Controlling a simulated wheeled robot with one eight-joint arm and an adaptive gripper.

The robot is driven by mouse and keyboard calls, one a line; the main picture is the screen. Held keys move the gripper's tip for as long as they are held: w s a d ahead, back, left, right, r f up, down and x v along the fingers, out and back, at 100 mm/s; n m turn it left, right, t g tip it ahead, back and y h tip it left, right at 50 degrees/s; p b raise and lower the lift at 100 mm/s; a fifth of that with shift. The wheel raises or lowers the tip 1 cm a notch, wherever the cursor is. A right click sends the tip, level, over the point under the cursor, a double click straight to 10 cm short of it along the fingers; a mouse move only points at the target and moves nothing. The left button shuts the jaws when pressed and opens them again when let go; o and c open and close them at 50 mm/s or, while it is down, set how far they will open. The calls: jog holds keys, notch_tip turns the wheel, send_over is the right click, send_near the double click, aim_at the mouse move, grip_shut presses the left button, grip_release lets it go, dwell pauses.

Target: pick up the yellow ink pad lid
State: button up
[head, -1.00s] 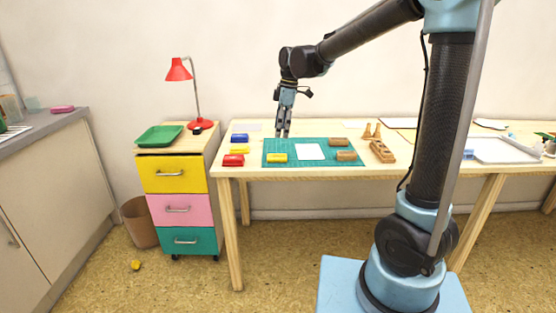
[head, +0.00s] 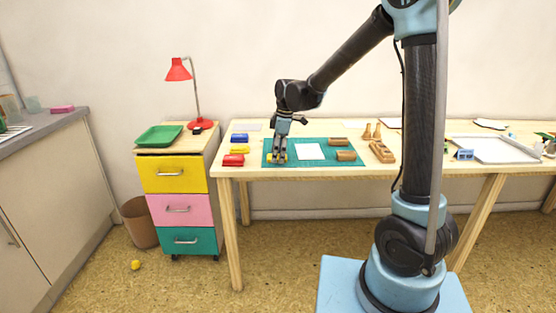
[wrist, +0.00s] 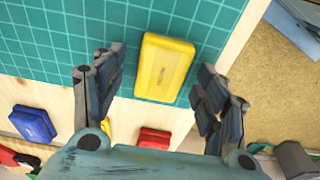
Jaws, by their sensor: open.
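The yellow ink pad lid (wrist: 165,66), a rounded yellow block, lies on the green cutting mat (wrist: 60,45) near its front edge. In the wrist view it sits between the two fingers of my gripper (wrist: 162,62), with a visible gap on each side. In the head view my gripper (head: 277,159) points down over the lid and hides most of it. My gripper is open and holds nothing. Another yellow pad (head: 239,149) lies on the table left of the mat.
A blue pad (head: 239,138) and a red pad (head: 233,159) lie beside that yellow pad. A white sheet (head: 310,151) and two wooden blocks (head: 346,156) are on the mat. Wooden stamps and a holder (head: 382,152) stand right of it. The table edge is close to the lid.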

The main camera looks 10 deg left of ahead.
jog(key=c, duration=0.9)
